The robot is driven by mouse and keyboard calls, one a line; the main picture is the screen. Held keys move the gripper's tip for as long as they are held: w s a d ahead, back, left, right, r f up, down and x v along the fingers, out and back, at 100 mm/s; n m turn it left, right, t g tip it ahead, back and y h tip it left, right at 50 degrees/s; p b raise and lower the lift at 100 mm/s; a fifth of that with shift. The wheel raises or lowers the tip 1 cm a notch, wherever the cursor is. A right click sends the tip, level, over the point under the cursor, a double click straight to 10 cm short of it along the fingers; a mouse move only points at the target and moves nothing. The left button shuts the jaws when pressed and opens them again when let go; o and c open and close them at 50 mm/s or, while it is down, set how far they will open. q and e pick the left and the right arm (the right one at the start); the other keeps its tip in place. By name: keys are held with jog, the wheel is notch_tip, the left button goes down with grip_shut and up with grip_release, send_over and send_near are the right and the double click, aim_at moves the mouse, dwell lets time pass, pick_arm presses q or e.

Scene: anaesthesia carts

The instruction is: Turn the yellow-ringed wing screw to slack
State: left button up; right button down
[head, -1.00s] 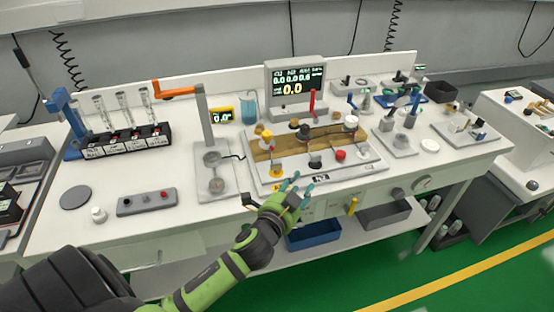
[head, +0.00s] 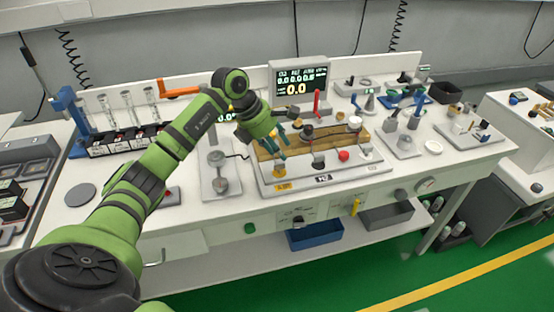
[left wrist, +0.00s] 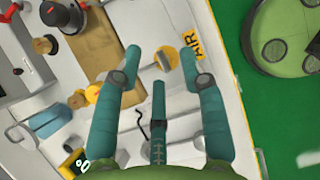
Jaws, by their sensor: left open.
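The yellow-ringed wing screw (head: 281,170) sits at the near left corner of the white panel block, just behind a yellow label. In the left wrist view the wing screw (left wrist: 167,57) shows as a yellow disc with a grey wing across it, beside the AIR label. My left gripper (head: 277,147) hangs above it, pointing down. In the left wrist view its teal fingers (left wrist: 160,55) are spread, with the screw between their tips in the picture. The fingers look empty; I cannot tell whether any touches the screw. My right gripper is out of view.
A wooden block (head: 268,153) with knobs lies behind the screw. A black knob (head: 318,160) and a red knob (head: 344,155) stand to its right. A grey post stand (head: 220,185) is to its left. The monitor (head: 300,80) stands at the back.

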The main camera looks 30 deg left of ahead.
aim_at(279, 168)
pick_arm(q)
jog(key=shift+g+y, duration=0.3)
jog(key=shift+y, duration=0.2)
jog(key=f, duration=0.1)
jog(key=f+p, duration=0.1)
jog(key=f, duration=0.1)
jog(key=a+f+p, duration=0.1)
jog(key=f, duration=0.1)
jog(key=shift+w+f, duration=0.1)
jog(key=shift+w, duration=0.3)
jog(key=shift+w+d+f, duration=0.15)
jog(key=shift+f, duration=0.35)
grip_shut()
